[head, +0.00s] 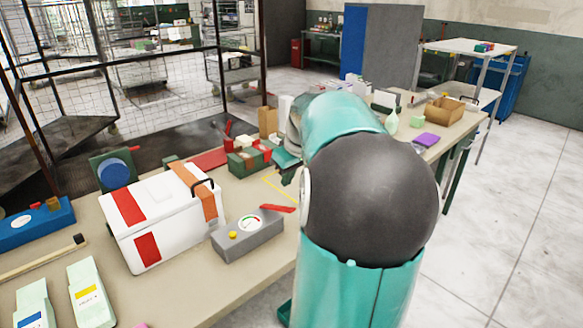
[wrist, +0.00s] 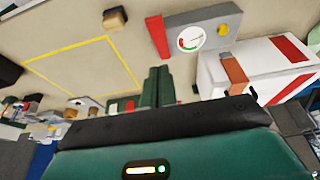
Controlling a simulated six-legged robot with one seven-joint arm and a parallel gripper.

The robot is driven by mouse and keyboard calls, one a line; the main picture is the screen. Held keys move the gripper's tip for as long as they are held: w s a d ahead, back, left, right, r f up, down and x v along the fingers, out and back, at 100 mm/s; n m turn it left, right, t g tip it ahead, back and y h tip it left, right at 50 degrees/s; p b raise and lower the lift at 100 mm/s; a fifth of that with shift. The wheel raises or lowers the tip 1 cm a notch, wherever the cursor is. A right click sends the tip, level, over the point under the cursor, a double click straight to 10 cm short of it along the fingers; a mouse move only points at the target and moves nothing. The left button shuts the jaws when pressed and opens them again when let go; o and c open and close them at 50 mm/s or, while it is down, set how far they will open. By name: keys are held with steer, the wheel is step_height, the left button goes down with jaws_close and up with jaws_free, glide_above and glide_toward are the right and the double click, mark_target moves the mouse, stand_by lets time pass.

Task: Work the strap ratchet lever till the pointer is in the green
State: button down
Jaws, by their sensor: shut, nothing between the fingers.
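A grey ratchet box (head: 250,241) stands on the bench beside the white cooler. It has a round gauge (head: 249,223), a yellow knob (head: 232,235) and a red lever (head: 278,208) at its right end. The wrist view shows the gauge (wrist: 190,38) with red and green marks and the red lever (wrist: 157,37); the pointer is too small to read. An orange strap (head: 208,202) crosses the cooler (head: 165,218). My gripper (wrist: 157,75) is shut and empty, its fingertips apart from the lever in the wrist view. In the head view my arm partly hides it.
A green box (head: 249,160) and a red mat (head: 208,160) lie behind the cooler. A yellow outline (wrist: 85,65) marks bare bench beside the ratchet box.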

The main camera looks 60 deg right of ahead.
mark_target(287, 208)
steer(key=x, duration=0.3)
steer(key=shift+f, duration=0.3)
steer(key=f, duration=0.1)
steer(key=s+f, duration=0.1)
steer(key=f, duration=0.1)
steer(key=shift+s+a, duration=0.2)
steer(key=shift+s, duration=0.1)
steer(key=shift+f, duration=0.15)
steer(key=shift+s+f, duration=0.1)
steer(key=shift+f, duration=0.05)
